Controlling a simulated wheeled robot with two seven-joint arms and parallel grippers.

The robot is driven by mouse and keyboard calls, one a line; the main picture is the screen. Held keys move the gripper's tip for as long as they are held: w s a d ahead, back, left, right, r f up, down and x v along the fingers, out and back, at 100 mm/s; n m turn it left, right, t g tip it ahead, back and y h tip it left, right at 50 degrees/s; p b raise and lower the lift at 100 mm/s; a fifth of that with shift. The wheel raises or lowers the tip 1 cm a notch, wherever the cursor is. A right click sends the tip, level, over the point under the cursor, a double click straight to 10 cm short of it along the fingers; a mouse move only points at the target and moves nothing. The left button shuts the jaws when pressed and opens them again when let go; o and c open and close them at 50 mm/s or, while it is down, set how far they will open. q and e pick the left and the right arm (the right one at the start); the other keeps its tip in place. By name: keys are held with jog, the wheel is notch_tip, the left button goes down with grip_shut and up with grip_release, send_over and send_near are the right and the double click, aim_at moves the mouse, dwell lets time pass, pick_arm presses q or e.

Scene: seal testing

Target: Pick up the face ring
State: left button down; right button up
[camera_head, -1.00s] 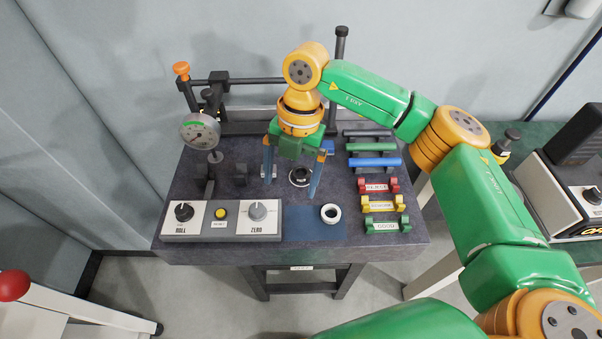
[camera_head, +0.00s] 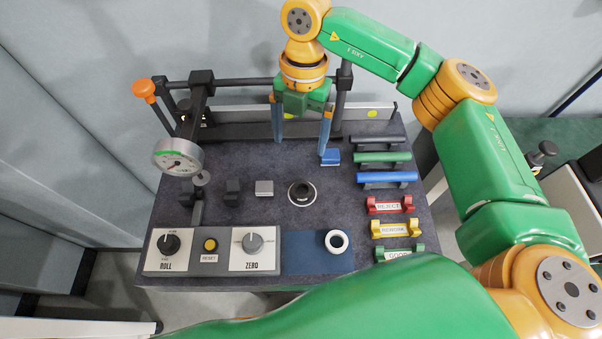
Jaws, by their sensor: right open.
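A white ring (camera_head: 337,242) with a dark centre lies on a blue mat (camera_head: 305,262) at the front of the dark table; it looks like the face ring. A round dark piece with a pale rim (camera_head: 301,193) sits on the table behind it. My right gripper (camera_head: 301,147) points down with its two blue fingers spread and nothing between them. It is over the back part of the table, well behind the white ring and apart from it. My left gripper is not in view.
A dial gauge (camera_head: 178,157) on a stand is at the left. A control panel (camera_head: 212,251) with knobs is at the front left. Dark, green and blue bars (camera_head: 386,178) and red, yellow and green labelled holders (camera_head: 395,229) line the right. A small blue block (camera_head: 331,157) is near the right fingertip.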

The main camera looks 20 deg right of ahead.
jog(key=b, duration=0.7)
send_over(301, 193)
notch_tip(301, 193, down, 7)
jog(key=f, duration=0.1)
jog(key=w+f+b, duration=0.1)
jog(key=f, duration=0.1)
jog(key=shift+d+f, duration=0.1)
jog(key=shift+f, duration=0.1)
jog(key=f+p, duration=0.1)
jog(key=f, duration=0.1)
jog(key=s+f+p, duration=0.1)
jog(key=f, duration=0.2)
jog(key=shift+d+f, duration=0.1)
jog(key=shift+f, duration=0.05)
jog(key=shift+w+f, duration=0.1)
jog(key=shift+f, duration=0.4)
jog(key=shift+r, duration=0.1)
grip_shut()
